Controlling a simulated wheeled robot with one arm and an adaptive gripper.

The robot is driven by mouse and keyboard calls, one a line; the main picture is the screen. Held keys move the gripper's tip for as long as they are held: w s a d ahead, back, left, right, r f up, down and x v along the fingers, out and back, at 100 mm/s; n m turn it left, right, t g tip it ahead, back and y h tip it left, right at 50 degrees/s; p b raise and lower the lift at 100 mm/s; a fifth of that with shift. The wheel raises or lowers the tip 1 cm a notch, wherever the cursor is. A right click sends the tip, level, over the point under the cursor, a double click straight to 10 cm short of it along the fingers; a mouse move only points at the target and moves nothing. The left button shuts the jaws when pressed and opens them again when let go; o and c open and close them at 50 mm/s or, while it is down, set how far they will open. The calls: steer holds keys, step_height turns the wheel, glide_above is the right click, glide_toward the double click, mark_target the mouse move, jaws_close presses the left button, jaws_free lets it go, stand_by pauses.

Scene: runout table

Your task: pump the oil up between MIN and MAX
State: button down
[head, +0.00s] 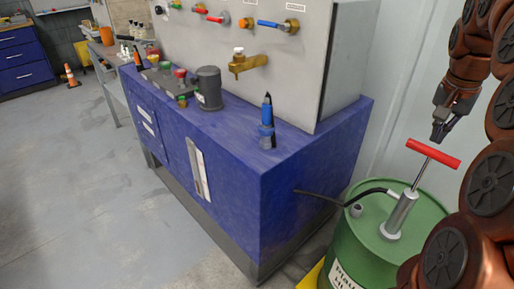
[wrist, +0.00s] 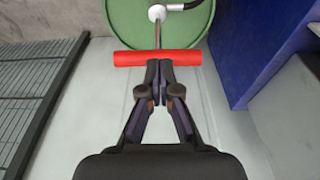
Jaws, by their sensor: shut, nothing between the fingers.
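A green drum (head: 370,240) stands at the lower right with a silver hand pump (head: 399,215) on its lid. The pump's thin rod is raised and leans right, topped by a red bar handle (head: 432,153). My gripper (head: 438,138) is shut and empty, just above the handle. In the wrist view my fingertips (wrist: 159,65) meet the near edge of the red handle (wrist: 157,57); I cannot tell whether they touch. A narrow upright sight gauge (head: 198,168) is on the blue cabinet's front. Its MIN and MAX marks and oil level are too small to read.
A black hose (head: 330,198) runs from the pump to the blue cabinet (head: 310,180). A blue-handled tool (head: 267,125) and a grey cylinder (head: 208,88) stand on the cabinet top. A dark grating (wrist: 35,90) lies left in the wrist view.

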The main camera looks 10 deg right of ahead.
steer(key=s+a+f+n+g+y, duration=0.1)
steer(key=s+a+f+n, duration=0.25)
steer(key=a, duration=0.55)
steer(key=s+a+f+n, duration=0.2)
steer(key=s+a+f, duration=0.15)
steer(key=a, duration=0.65)
steer(key=s+a+f+n+g, duration=0.1)
steer(key=s+a+f+n, duration=0.1)
steer(key=s+a+f, duration=0.3)
steer(key=s+a+f+n+g, duration=0.1)
steer(key=s+a+f+n, duration=0.2)
steer(key=s, duration=0.7)
step_height(320, 180, down, 3)
steer(key=shift+s+a+r+y, duration=0.15)
steer(key=shift+s+a+y, duration=0.25)
steer(key=shift+a, duration=0.75)
